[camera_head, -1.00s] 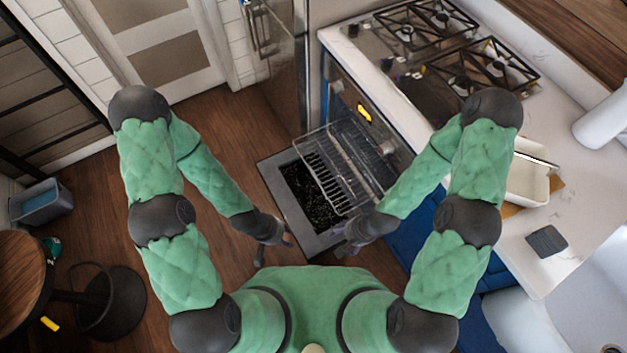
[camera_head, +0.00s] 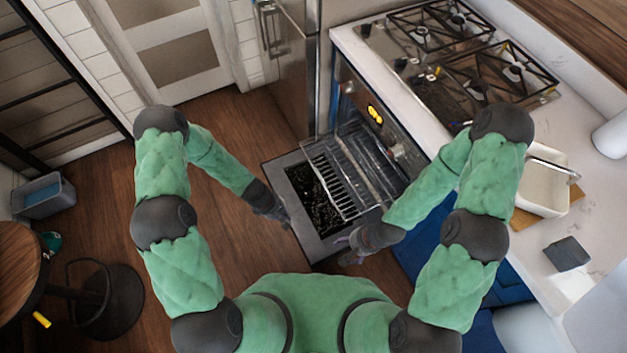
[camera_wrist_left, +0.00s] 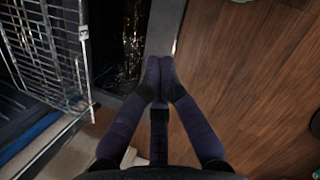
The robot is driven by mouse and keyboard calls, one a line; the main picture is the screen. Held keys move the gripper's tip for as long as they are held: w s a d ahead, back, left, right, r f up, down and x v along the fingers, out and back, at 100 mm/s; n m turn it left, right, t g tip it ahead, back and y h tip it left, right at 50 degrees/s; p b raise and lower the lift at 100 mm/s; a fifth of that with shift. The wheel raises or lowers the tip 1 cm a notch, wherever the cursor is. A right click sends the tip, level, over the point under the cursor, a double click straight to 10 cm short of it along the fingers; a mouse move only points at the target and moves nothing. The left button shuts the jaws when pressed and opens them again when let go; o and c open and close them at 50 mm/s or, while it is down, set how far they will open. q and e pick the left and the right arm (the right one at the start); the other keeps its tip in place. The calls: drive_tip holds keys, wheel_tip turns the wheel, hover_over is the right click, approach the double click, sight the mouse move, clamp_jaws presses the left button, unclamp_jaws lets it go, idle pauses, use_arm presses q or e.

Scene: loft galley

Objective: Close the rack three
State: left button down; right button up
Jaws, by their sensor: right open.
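The oven (camera_head: 345,85) has its door (camera_head: 312,240) folded down. A wire rack (camera_head: 330,180) sticks out of the oven over the door; several racks seem to overlap, and I cannot tell which is rack three. In the left wrist view, wire racks (camera_wrist_left: 45,50) show at the left and the door edge (camera_wrist_left: 165,25) at top middle. My left gripper (camera_head: 283,222) is at the door's left edge; its fingertips (camera_wrist_left: 160,68) are together with nothing visible between them. My right gripper (camera_head: 343,250) is open and empty by the door's near right corner, close to the rack's front.
The counter with the gas hob (camera_head: 460,60) runs along the right, with blue cabinets (camera_head: 425,245) below. A white container (camera_head: 543,190) stands on it. A steel fridge (camera_head: 290,65) is beyond the oven. A stool (camera_head: 110,300) stands left; wooden floor (camera_head: 225,130) is free between.

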use_arm(q)
drive_tip(key=w+f+n+t+h+b, duration=0.1)
drive_tip(key=w+f+n+b, duration=0.15)
drive_tip(key=w+n, duration=0.35)
drive_tip(key=n+t+h, duration=0.2)
drive_tip(key=n+t, duration=0.1)
drive_tip(key=n, duration=0.1)
approach(320, 178)
drive_tip(key=b+x, duration=0.5)
drive_tip(key=b, duration=0.1)
